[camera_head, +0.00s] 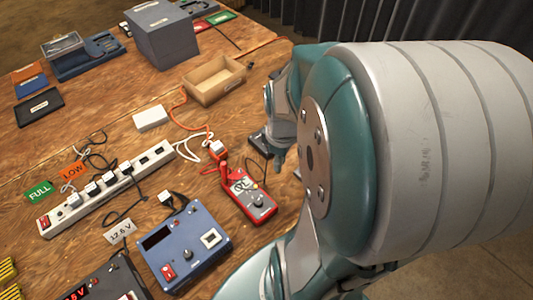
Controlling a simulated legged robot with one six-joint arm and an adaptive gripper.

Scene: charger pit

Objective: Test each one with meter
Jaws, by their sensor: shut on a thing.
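The red meter (256,206) lies on the wooden table in the middle, with a round dial and a small display. A red lead or probe (223,167) stands near its upper left end, close to a white charger plug (217,148). White plugs (109,178) sit in a long white power strip (75,210). My gripper (272,150) is low over the table, above and right of the meter, and mostly hidden by my arm. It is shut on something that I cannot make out.
A blue power supply box (180,245) stands in front, with another dark box (105,280) beside it. FULL (39,191) and LOW (73,170) labels lie left. An open wooden tray (213,82), a white box (151,118) and a grey bin (162,35) stand farther back. Cables cross the middle.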

